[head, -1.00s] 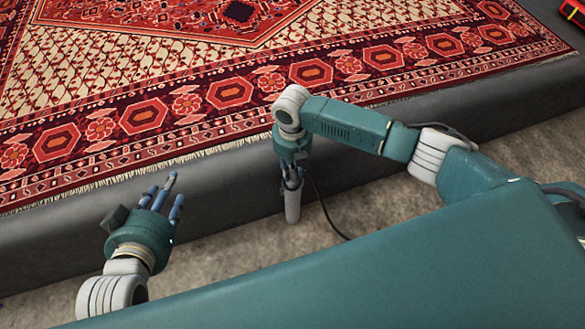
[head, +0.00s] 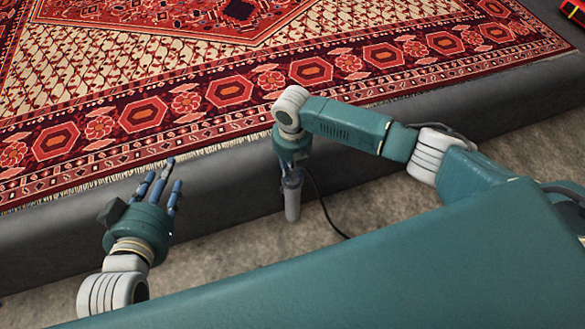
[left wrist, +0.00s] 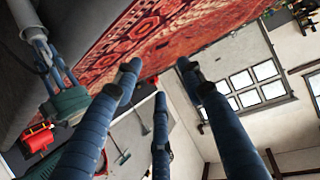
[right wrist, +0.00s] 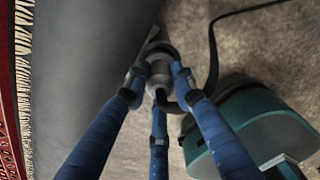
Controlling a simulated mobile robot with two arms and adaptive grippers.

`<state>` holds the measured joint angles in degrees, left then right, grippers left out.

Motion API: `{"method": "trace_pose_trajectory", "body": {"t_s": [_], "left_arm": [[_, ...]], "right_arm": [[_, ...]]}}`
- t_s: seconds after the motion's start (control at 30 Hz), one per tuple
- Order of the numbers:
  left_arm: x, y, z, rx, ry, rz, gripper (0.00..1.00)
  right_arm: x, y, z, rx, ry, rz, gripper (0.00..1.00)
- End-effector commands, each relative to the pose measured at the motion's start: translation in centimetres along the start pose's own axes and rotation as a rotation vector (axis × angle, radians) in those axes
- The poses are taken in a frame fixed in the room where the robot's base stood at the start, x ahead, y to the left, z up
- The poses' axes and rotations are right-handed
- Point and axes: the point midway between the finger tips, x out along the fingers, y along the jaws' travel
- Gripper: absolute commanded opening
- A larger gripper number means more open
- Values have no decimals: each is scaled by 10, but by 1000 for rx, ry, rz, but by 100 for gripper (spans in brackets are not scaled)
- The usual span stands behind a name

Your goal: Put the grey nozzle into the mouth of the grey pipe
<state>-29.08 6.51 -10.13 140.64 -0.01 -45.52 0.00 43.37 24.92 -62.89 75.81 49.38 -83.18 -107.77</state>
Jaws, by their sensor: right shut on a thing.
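My right gripper (head: 291,178) points down beside the dark kerb. In the right wrist view its blue fingers close around the grey nozzle (right wrist: 158,74), with a black hose at its near end. My left gripper (head: 165,178) is open and empty, left of the pipe in front of the kerb.
A patterned red rug (head: 230,92) lies on a raised platform behind the dark kerb (head: 225,185). The black hose (head: 324,205) trails over the rough floor (head: 250,235) right of the pipe. A red object (head: 572,12) lies at the far right.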

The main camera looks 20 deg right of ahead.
Motion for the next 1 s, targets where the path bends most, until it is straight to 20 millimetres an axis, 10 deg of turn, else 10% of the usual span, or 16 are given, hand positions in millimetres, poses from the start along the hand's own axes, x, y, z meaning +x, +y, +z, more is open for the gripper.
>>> {"method": "trace_pose_trajectory", "body": {"t_s": [0.33,0.37,0.47,1.0], "left_arm": [[2,1,-10,1,38,2,40],[2,1,-11,1,41,2,40],[2,1,-12,1,43,2,40],[1,1,-8,0,34,2,40]], "right_arm": [[4,0,0,-1,0,0,0],[4,0,0,-1,0,1,26],[3,0,0,-1,0,0,46],[-24,1,1,-3,-4,4,46]]}}
